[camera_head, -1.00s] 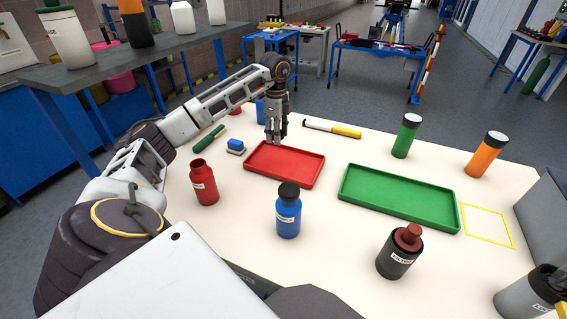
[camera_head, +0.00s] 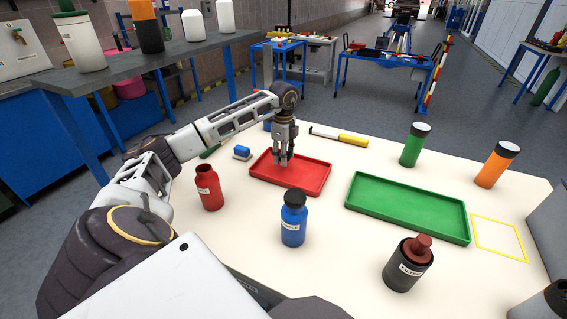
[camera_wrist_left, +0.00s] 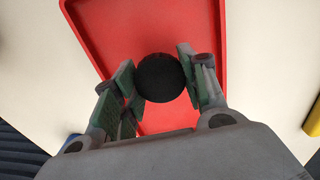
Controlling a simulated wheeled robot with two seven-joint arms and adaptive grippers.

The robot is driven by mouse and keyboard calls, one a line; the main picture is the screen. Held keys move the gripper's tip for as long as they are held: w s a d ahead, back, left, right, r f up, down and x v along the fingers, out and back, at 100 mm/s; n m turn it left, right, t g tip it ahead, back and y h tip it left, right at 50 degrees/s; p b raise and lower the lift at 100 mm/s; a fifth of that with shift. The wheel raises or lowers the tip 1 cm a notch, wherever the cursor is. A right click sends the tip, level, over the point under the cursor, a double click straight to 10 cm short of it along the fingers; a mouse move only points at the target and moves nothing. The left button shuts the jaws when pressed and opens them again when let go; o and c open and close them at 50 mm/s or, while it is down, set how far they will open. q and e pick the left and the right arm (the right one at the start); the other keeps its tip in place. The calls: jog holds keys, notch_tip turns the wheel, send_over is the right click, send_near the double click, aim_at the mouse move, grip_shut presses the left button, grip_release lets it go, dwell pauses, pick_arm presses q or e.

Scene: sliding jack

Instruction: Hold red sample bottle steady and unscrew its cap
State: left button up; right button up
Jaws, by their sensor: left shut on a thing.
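The red sample bottle (camera_head: 209,190) stands upright on the table, its neck bare with no cap on it. My left gripper (camera_head: 282,160) is above the red tray (camera_head: 318,184), beyond and to the right of the bottle. In the left wrist view, my left gripper (camera_wrist_left: 160,78) is shut on a round black cap (camera_wrist_left: 160,78), with the red tray (camera_wrist_left: 165,22) below. I cannot tell whether the cap touches the tray floor. My right gripper is not in view.
A blue bottle (camera_head: 293,222) with a dark cap and a dark bottle (camera_head: 405,269) with a reddish cap stand in front. The green tray (camera_head: 408,207) is empty. Green (camera_head: 411,148) and orange (camera_head: 494,168) bottles stand behind it. A yellow-handled screwdriver (camera_head: 350,140) lies at the back.

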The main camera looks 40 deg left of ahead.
aim_at(284, 168)
pick_arm(q)
jog(key=shift+f, duration=1.85)
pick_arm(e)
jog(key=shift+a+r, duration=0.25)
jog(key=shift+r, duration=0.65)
pick_arm(q)
jog(key=shift+f, duration=0.1)
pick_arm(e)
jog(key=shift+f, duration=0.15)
pick_arm(q)
jog(key=o, duration=1)
jog(key=shift+o, duration=0.6)
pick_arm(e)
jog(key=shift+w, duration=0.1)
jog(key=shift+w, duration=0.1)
